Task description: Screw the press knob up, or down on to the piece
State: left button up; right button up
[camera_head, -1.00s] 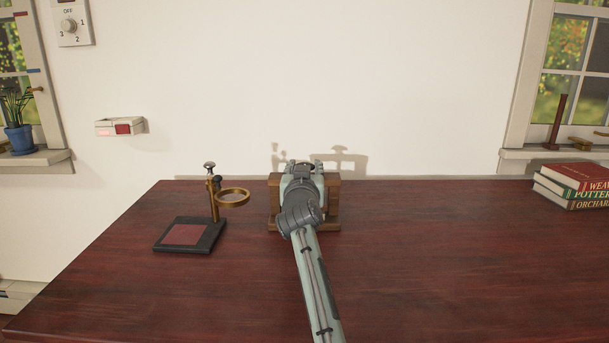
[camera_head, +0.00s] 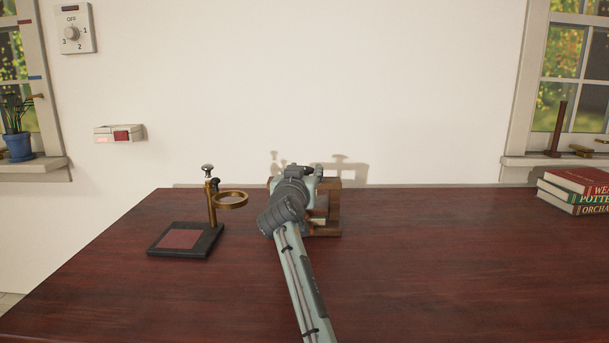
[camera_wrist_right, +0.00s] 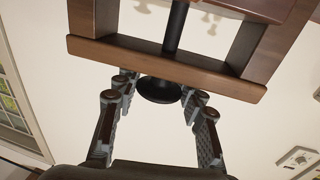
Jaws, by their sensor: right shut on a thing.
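The wooden press (camera_head: 334,208) stands at the back middle of the table, partly hidden behind my right arm. In the right wrist view its wooden crossbar (camera_wrist_right: 165,66) and a black screw shaft (camera_wrist_right: 176,28) show. The black round press knob (camera_wrist_right: 159,90) is at the shaft's end, between the fingers of my right gripper (camera_wrist_right: 160,97), which is shut on it. In the head view my right gripper (camera_head: 310,172) is over the press, and the knob is hidden there. A piece in the press cannot be made out clearly. My left gripper is not in view.
A magnifier stand (camera_head: 213,208) with a brass ring and dark base is left of the press. Books (camera_head: 575,190) are stacked at the right. The dark red table (camera_head: 430,265) is clear between them. A wall box (camera_head: 119,134) and a dial (camera_head: 72,33) are at the left.

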dwell(0.3)
jog(key=o, duration=1.2)
jog(key=shift+s, duration=0.1)
jog(key=s, duration=0.4)
jog(key=s+a, duration=0.1)
jog(key=s, duration=0.2)
jog(key=s+a, duration=0.1)
jog(key=s, duration=0.3)
jog(key=shift+s, duration=0.35)
